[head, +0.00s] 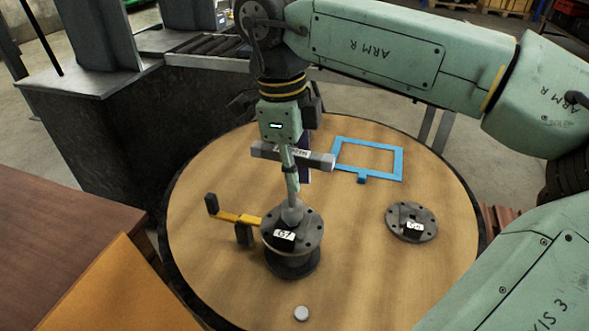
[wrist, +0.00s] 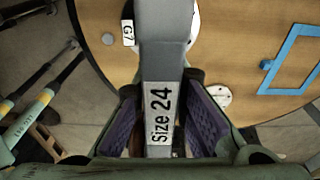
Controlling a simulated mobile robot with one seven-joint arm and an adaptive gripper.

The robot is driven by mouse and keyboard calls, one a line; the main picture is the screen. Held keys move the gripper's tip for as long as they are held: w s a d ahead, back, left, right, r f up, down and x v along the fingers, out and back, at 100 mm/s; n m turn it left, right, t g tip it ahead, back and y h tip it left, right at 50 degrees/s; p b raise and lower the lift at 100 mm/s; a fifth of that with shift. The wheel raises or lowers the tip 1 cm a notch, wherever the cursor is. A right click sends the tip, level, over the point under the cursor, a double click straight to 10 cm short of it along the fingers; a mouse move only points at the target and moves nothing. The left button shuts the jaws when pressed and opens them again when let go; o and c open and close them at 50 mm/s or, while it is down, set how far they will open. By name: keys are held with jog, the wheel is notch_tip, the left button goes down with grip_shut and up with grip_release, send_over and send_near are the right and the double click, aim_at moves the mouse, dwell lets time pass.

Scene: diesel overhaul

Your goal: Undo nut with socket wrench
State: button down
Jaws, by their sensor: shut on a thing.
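A grey socket wrench (wrist: 163,75) labelled "Size 24" is held between the pads of my gripper (wrist: 160,125) in the wrist view. In the head view my gripper (head: 291,168) is above the round table, with the wrench's grey bar (head: 321,161) running crosswise at it. Below it stands a dark flanged part (head: 308,235) labelled G7. A grey rounded piece (head: 292,212) sits at its top centre, under the gripper. I cannot tell whether the wrench's socket is seated on a nut there; the nut itself is not clearly visible.
On the round wooden table (head: 360,280) are a yellow bar with black grips (head: 236,217), left of the flanged part, a flat dark flange (head: 411,222), a blue frame (head: 398,163) and a small silver disc (head: 301,313). The table's right front is clear.

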jog(key=shift+f+b, duration=0.5)
jog(key=shift+f, duration=0.35)
jog(key=shift+r, duration=0.15)
jog(key=n+p, duration=0.1)
jog(key=n, duration=0.1)
jog(key=shift+a+r+n, duration=0.1)
jog(key=shift+r+n, duration=0.05)
jog(key=shift+n, duration=0.25)
jog(key=n+p, duration=0.1)
jog(key=n, duration=0.4)
jog(key=shift+t, duration=0.4)
jog(key=n, duration=0.3)
jog(key=shift+n, duration=0.3)
jog(key=n, duration=0.5)
jog(key=shift+a+t+y, duration=0.15)
jog(key=shift+t+y, duration=0.15)
jog(key=n, duration=0.4)
jog(key=shift+f+n+y+b, duration=0.2)
jog(key=shift+n+y+b, duration=0.1)
jog(key=shift+b, duration=0.1)
jog(key=n, duration=0.3)
jog(key=shift+w+a+r, duration=0.1)
jog(key=n, duration=0.4)
jog(key=shift+r+n+y, duration=0.1)
jog(key=shift+n+y, duration=0.3)
jog(key=n, duration=0.4)
jog(key=shift+r, duration=0.15)
